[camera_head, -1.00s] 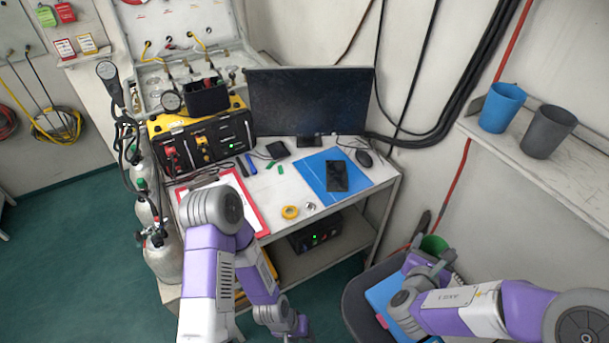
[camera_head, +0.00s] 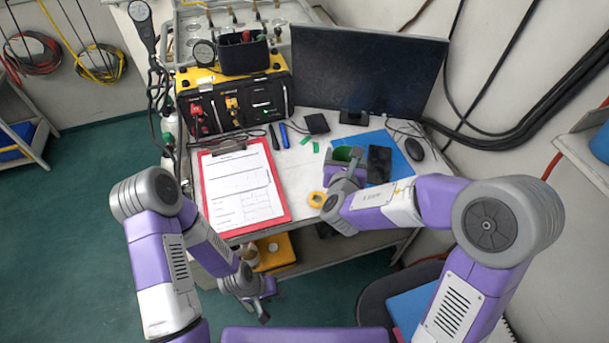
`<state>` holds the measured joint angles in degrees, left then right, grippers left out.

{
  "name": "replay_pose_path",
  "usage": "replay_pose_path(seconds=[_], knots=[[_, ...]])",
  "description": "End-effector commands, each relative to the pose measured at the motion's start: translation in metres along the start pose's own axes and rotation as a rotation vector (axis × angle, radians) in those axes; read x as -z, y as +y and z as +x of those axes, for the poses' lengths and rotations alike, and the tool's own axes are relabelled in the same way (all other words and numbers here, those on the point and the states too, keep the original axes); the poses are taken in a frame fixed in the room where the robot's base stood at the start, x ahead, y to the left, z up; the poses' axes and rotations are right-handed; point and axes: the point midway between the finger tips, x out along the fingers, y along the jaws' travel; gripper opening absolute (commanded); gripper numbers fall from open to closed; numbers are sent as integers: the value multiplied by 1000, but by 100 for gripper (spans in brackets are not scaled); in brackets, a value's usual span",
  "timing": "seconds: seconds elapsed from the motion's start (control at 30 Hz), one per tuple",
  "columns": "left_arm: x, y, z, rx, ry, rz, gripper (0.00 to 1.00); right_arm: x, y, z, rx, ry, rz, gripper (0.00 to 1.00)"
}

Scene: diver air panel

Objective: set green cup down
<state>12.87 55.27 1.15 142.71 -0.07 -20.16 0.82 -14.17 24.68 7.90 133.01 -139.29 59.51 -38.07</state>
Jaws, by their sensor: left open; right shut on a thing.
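I cannot tell whether the cup's base touches the desk. My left gripper (camera_head: 263,302) is low in front of the desk, open and empty.
A black phone (camera_head: 379,164) lies on the mat, right of the cup. A yellow tape roll (camera_head: 317,199) lies near the front. A red clipboard (camera_head: 284,203) lies at left. The monitor (camera_head: 365,75) stands behind; a mouse (camera_head: 414,149) lies right.

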Motion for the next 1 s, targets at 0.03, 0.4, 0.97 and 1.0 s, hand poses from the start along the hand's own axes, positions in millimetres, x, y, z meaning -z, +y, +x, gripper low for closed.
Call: replay_pose_path(seconds=[0.03, 0.4, 0.97, 1.0], knots=[[1, -8, 20, 0, 0, 0, 43, 8, 21, 11, -40, -6, -10, 47], [3, -22, 58, 0, 0, 0, 43, 0, 107, 30, -224, -17, -74, 47], [4, -30, 80, 0, 1, 0, 43, 68, 110, 52, -232, -15, -77, 47], [4, -31, 82, 0, 1, 0, 43, 74, 110, 54, -232, -14, -77, 47]])
